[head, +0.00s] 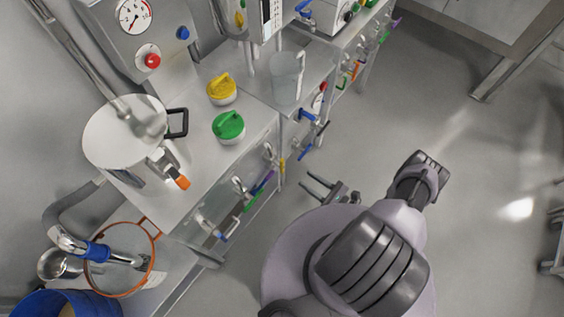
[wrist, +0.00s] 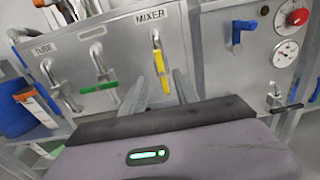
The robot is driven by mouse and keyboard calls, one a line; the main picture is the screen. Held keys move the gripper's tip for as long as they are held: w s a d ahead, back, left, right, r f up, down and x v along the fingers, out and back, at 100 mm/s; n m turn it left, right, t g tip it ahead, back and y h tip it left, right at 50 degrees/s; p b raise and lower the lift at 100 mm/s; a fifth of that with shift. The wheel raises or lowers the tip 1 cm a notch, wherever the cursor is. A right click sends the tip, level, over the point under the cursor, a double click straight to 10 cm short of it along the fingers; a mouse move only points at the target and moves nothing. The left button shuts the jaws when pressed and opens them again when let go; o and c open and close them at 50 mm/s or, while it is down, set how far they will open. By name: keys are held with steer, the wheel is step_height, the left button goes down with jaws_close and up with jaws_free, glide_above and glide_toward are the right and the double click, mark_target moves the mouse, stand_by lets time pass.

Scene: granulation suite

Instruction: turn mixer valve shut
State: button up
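The mixer valve has a yellow lever (wrist: 161,70) under the label MIXER (wrist: 150,15) on a grey panel in the wrist view. The lever hangs nearly straight down below a bent metal pipe. A small yellow piece at the bench front in the head view (head: 282,168) looks like the same lever. My gripper (head: 314,184) is open and empty in the head view, to the right of the bench front. In the wrist view my gripper's two fingers (wrist: 163,92) point at the panel, with the yellow lever between them in the picture. I cannot see any contact.
A green lever (wrist: 100,87) lies level to the left of the yellow one. Further left is a valve labelled TUBE (wrist: 43,49). Open floor (head: 400,120) lies right of the bench.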

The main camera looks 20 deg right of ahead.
mark_target(283, 164)
steer(key=b+x, duration=0.1)
steer(key=x, duration=1.1)
steer(key=shift+w+a, duration=0.1)
steer(key=shift+w, duration=0.05)
jaws_close()
